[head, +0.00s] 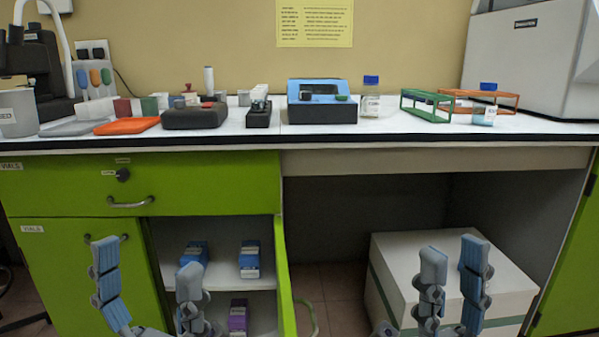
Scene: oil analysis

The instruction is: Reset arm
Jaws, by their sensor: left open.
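My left gripper (148,262) is low at the left, in front of the green cabinet. Its two blue-grey fingers stand upright and wide apart, with nothing between them. My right gripper (453,258) is low at the right, in front of a large white box. Its two fingers also point up, with a narrower gap and nothing seen between them. Both grippers are below the level of the bench top (300,133). The lower parts of both arms are cut off by the bottom edge.
The green cabinet door (284,280) stands open, showing blue boxes (249,259) and a purple box (238,317) on shelves. The white box (390,250) sits under the bench. A blue device (318,90), a blue-capped bottle (370,98) and racks (426,105) stand on the bench.

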